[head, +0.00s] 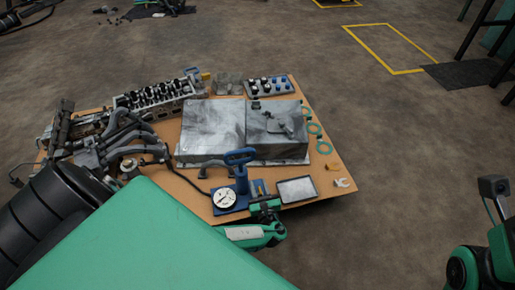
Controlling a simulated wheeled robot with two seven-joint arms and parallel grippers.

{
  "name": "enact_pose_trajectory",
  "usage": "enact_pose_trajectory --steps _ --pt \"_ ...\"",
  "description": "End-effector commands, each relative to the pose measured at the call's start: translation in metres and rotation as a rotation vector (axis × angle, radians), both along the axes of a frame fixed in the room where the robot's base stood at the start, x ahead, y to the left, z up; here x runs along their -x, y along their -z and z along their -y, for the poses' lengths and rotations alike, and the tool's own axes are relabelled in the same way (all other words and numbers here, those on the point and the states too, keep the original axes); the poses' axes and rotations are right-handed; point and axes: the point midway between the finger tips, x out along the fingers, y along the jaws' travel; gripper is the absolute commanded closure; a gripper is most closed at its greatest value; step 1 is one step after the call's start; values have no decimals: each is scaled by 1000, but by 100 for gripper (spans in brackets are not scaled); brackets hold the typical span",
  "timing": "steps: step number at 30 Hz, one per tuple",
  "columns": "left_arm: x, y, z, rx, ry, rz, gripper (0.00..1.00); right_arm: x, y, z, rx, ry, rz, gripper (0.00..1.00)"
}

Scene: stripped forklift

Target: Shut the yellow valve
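The yellow valve (258,187) is a small yellow piece at the right of a blue hand pump (241,172) with a white round gauge (225,198), near the front edge of the table. My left gripper (263,203), dark with a green wrist behind it, is right at the front of the valve. It is too small and dark to tell whether its fingers are open or shut, or whether they touch the valve.
The brown table (330,178) carries a large grey metal box (212,130), pipes and a cylinder head (160,95) at the left. A shallow tray (297,190) and a wrench (341,183) lie right of the pump. Green rings (324,148) lie along the right edge.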

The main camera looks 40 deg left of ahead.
Motion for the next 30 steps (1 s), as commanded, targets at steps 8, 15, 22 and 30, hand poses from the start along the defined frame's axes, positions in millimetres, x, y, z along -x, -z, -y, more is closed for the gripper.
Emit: enact_pose_trajectory --steps 8,15,22,30 --pt "0 0 0 0 0 0 92 0 0 0 3 0 2 64" --pt "0 0 0 0 2 0 100 0 1 -1 12 2 -3 64" --pt "-1 -2 -1 -3 51 0 100 -1 0 0 9 5 -13 64" --pt "-2 -3 1 -4 228 -2 100 -2 0 9 -4 26 -30 64"
